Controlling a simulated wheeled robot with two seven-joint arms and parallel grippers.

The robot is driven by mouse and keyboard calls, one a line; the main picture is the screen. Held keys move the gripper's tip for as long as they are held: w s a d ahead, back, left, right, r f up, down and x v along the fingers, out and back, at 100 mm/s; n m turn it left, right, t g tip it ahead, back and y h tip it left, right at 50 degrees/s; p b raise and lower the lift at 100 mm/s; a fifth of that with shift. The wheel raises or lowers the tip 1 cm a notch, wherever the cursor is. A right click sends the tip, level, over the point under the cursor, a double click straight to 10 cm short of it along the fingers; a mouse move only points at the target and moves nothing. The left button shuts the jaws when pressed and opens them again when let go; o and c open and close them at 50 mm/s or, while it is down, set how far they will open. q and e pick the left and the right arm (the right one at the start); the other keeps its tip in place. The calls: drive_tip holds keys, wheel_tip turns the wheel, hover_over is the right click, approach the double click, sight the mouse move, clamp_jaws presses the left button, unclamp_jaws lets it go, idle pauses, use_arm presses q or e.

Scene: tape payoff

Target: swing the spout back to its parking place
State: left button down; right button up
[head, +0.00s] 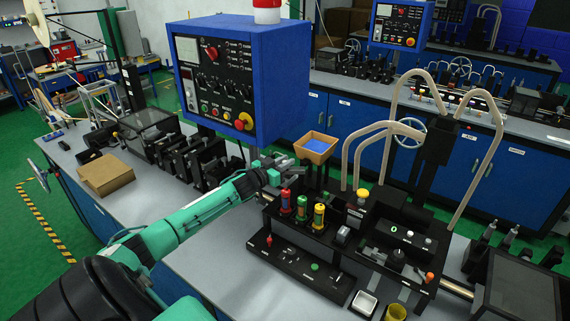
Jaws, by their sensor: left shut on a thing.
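My left arm reaches in from the lower left to the middle of the bench. My left gripper (280,164) is shut on a small part, mostly hidden by the fingers, behind the red, green and yellow cylinders (302,208). I cannot tell for sure whether this part belongs to the spout. Just right of the gripper, an orange open tray (317,143) with a blue inside stands on a dark post. Cream bent tubes (383,140) arch up from the machine farther right; no spout can be told apart with certainty. My right gripper is not in view.
A blue control box (240,80) hangs just above and behind the gripper. The black machine base (300,255) fills the right front. A cardboard box (105,174) and black blocks (195,158) stand at left. Grey bench top (235,240) is bare below the forearm.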

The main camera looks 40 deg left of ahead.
use_arm(q)
drive_tip(key=shift+w+a+r+h, duration=0.1)
drive_tip(key=shift+a+r+h, duration=0.05)
drive_tip(key=shift+h, duration=0.15)
drive_tip(key=c, duration=1.3)
unclamp_jaws()
drive_tip(key=shift+c, duration=0.2)
drive_tip(key=shift+s+f, duration=0.3)
drive_tip(key=shift+s, duration=0.2)
drive_tip(key=s+a+b, duration=0.1)
drive_tip(key=s+b, duration=0.3)
drive_tip(key=s, duration=0.8)
drive_tip(key=shift+s+r, duration=0.2)
drive_tip(key=shift+s, duration=0.1)
